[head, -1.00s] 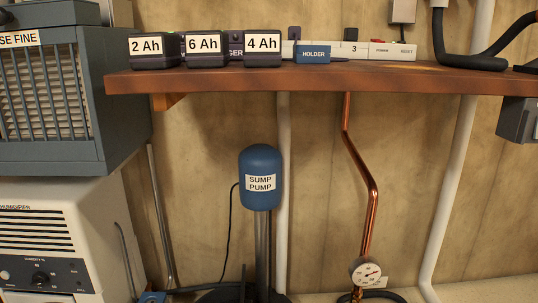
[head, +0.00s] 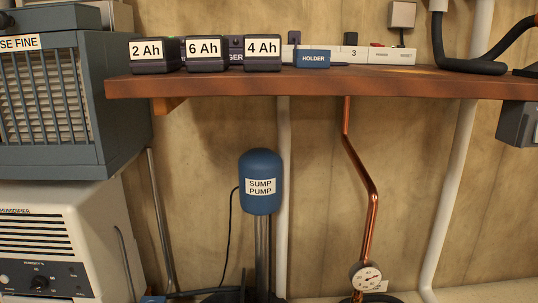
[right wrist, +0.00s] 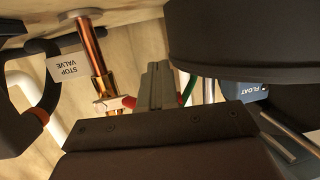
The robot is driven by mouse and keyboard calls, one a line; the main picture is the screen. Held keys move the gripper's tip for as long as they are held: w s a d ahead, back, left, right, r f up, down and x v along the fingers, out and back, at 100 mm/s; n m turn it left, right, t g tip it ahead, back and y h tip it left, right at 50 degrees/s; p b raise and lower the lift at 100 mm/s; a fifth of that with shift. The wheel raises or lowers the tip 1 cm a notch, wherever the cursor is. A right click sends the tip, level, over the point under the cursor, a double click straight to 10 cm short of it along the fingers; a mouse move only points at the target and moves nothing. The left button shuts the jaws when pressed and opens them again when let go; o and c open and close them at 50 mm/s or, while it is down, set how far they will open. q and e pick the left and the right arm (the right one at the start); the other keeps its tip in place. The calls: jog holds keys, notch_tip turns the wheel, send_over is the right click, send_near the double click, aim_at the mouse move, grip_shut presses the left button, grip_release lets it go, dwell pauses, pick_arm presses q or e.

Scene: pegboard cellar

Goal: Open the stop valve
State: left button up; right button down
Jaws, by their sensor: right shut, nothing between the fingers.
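The white "STOP VALVE" tag (right wrist: 68,70) shows in the right wrist view, appearing upside down, beside a copper pipe (right wrist: 94,48). A brass fitting (right wrist: 105,86) is on the pipe. A red piece (right wrist: 130,101), apparently the valve's lever, sticks out from it toward my fingers. My right gripper (right wrist: 158,70) is shut and empty, its fingertips close to the fitting. The fingers hide part of the lever, and I cannot tell whether they touch it. In the head view the copper pipe (head: 372,195) runs down to a round gauge (head: 367,276); the valve is out of frame. My left gripper is not in view.
A large dark round body (right wrist: 240,40) and a blue "FLOAT" part (right wrist: 252,92) crowd the wrist view's right side. The blue sump pump (head: 260,180) stands left of the pipe, below the wooden shelf (head: 320,82).

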notch_tip(320, 180, up, 4)
jog(key=p, duration=0.3)
jog(key=shift+a+f, duration=0.1)
jog(key=shift+f, duration=0.15)
dwell(0.4)
jog(key=shift+p, duration=0.3)
jog(key=shift+d+r+p, duration=0.2)
jog(key=shift+r+p, duration=0.7)
jog(key=shift+r, duration=0.15)
